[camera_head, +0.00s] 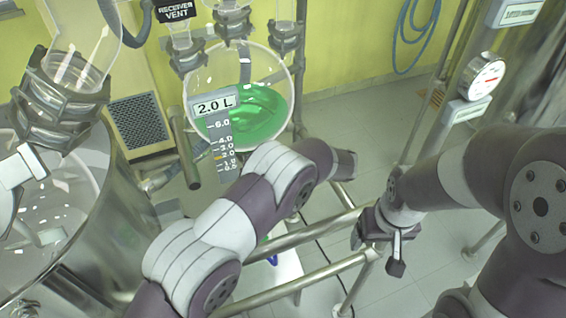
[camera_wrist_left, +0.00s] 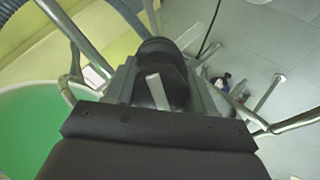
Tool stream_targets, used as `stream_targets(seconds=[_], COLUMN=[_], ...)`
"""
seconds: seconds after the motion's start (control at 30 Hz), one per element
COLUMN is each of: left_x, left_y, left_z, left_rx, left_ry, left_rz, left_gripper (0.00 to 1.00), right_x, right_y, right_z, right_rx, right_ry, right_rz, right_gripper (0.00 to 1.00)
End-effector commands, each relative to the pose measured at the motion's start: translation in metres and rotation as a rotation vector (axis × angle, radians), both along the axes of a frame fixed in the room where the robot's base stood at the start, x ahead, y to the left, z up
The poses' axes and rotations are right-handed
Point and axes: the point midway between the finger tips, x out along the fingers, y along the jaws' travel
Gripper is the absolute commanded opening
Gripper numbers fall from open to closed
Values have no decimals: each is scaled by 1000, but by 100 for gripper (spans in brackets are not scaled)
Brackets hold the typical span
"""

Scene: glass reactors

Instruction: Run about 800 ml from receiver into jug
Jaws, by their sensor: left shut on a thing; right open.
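The receiver (camera_head: 200,85) is a round clear glass vessel holding green liquid (camera_head: 262,112). Its tag (camera_head: 213,106) reads 2.0 L, with an orange mark near 2.0 on the scale below. Green also fills the left edge of the left wrist view (camera_wrist_left: 35,135). My left gripper (camera_wrist_left: 155,92) is shut around a short light grey lever (camera_wrist_left: 157,92) beside the vessel; my left arm hides it in the head view. My right gripper (camera_head: 388,243) is open, near the rail. The jug is not clearly visible; small green and blue patches show below my left arm.
A steel vessel (camera_head: 112,215) with glass fittings fills the left. Steel rails (camera_head: 310,278) cross below my arms. A dial gauge (camera_head: 486,76) stands at the right. A blue hose (camera_head: 402,42) hangs on the back wall. Open grey floor (camera_head: 350,130) lies behind.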

Motion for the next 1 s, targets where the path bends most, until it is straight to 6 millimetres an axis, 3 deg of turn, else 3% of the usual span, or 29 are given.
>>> stream_targets(seconds=[0.1,0.13,0.2,0.57,1.0], left_x=[0,0,0,-4,-58], left_y=[-1,-1,-1,-6,-72], left_z=[0,-1,-1,3,63], left_rx=[-2,-2,-2,-2,-3], left_ry=[0,0,0,-2,-2], left_rz=[-1,-1,-1,-1,-3], left_gripper=[24,57,78,78,78], right_x=[0,0,0,0,0], right_y=[0,0,0,0,0], right_z=[0,0,0,-4,-31], right_rx=[0,0,0,0,0], right_ry=[0,0,0,0,0], right_rz=[0,0,0,0,0], right_gripper=[78,78,78,78,78])
